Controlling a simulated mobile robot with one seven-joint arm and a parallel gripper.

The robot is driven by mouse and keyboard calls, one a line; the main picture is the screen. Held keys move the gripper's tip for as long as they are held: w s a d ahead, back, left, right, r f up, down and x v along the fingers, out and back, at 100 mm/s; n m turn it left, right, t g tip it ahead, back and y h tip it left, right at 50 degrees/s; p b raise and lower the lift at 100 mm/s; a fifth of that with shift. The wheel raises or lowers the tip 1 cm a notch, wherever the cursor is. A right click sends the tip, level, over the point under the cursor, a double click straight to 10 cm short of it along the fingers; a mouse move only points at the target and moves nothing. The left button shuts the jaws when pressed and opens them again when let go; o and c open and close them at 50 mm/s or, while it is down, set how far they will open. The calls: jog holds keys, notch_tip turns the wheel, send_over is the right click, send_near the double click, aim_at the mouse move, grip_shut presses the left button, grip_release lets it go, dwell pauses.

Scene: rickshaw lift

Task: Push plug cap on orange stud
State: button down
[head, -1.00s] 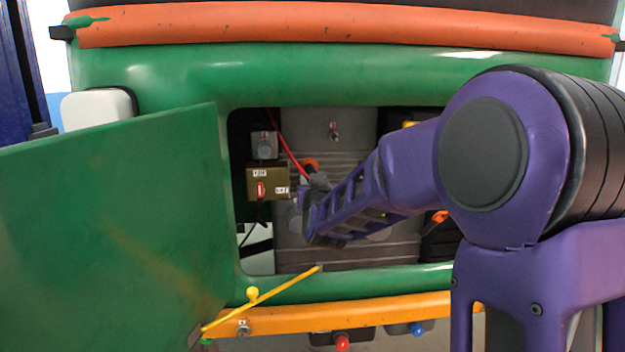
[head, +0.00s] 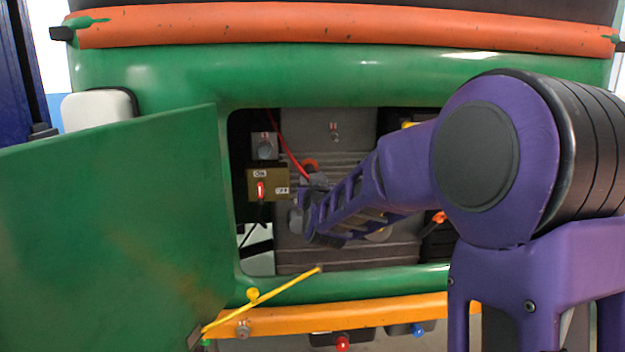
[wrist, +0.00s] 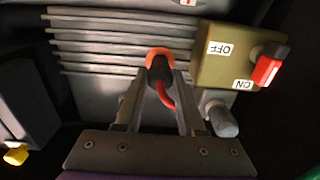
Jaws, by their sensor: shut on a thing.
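The dark plug cap (wrist: 160,72) with its red cable (wrist: 170,98) is between the fingers of my gripper (wrist: 161,84), which is shut on it. The orange stud (wrist: 158,53) shows in the wrist view as an orange ring directly behind the cap's front end. I cannot tell whether the cap is seated or only close in front of it. In the head view the orange stud (head: 311,164) shows just above my gripper (head: 316,184); the red cable (head: 285,145) runs up from there. The cap is mostly hidden in the head view.
A brown switch box (head: 268,183) with a red switch and ON/OFF labels is close on the left. A grey knob (wrist: 222,118) is near the fingers. The green open door (head: 110,220) and green opening rim (head: 370,284) bound the arm's space. A yellow rod (head: 262,298) is below.

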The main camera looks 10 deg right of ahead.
jog(key=shift+c, duration=2.2)
grip_release()
jog(key=shift+c, duration=0.6)
jog(key=s, duration=0.8)
